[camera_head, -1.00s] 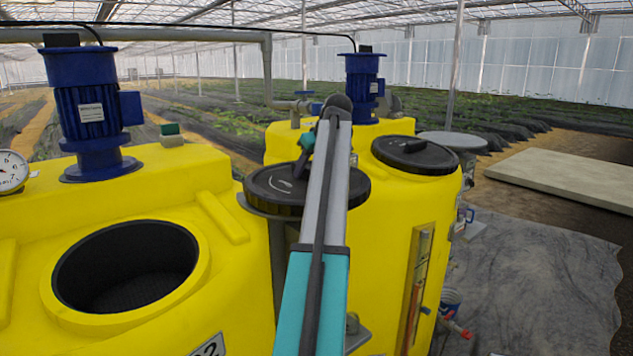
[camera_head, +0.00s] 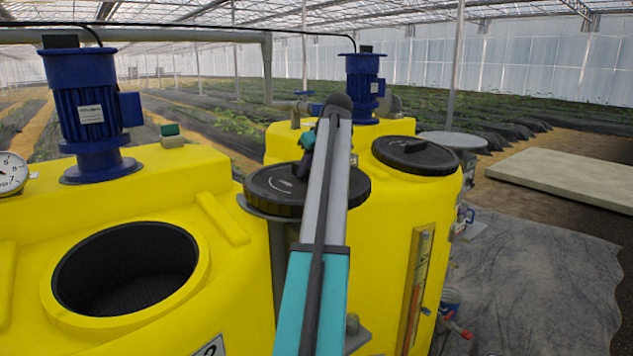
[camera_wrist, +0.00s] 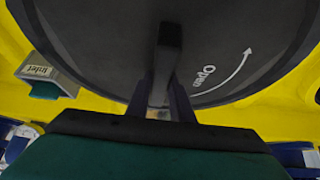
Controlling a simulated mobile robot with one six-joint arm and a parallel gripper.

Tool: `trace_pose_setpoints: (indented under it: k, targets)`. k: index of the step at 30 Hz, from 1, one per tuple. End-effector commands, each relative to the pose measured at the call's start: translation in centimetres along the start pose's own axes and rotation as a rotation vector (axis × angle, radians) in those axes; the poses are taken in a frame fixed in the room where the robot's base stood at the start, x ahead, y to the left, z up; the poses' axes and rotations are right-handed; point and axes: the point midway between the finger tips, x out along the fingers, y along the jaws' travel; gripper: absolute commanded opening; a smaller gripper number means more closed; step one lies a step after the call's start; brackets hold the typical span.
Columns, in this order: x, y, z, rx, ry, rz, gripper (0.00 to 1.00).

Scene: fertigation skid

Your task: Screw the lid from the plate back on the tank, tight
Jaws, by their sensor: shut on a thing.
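The black lid (camera_head: 272,184) lies on its round grey plate (camera_head: 262,213), between the two yellow tanks. It fills most of the wrist view (camera_wrist: 100,60), with a raised handle bar (camera_wrist: 169,48) and the word "Open" beside a curved arrow. My gripper (camera_wrist: 162,100) is shut on the handle bar, one finger on each side. In the head view my own arm hides most of the gripper and part of the lid. The front left yellow tank (camera_head: 225,275) has an open, dark round mouth (camera_head: 125,270) to the left of the lid.
A blue motor (camera_head: 90,110) stands on the left tank behind its mouth, beside a pressure gauge (camera_head: 10,173). The rear yellow tank (camera_head: 390,230) has its own black lid (camera_head: 415,155) on and another blue motor (camera_head: 362,80). An inlet box (camera_wrist: 45,75) shows in the wrist view.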

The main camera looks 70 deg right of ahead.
Motion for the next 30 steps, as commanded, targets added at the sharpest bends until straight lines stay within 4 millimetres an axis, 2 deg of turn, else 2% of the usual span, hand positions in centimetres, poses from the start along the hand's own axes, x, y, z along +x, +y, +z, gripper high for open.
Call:
trace_pose_setpoints:
  k: [3, 18, 30]
  targets:
    - [-0.9, 0.0, -0.8, -0.002, 0.008, 0.002, 0.0]
    - [-3.0, 0.1, -2.1, -0.001, 0.011, 0.003, 0.0]
    - [-3.5, 0.0, -2.4, -0.001, 0.012, 0.003, 0.0]
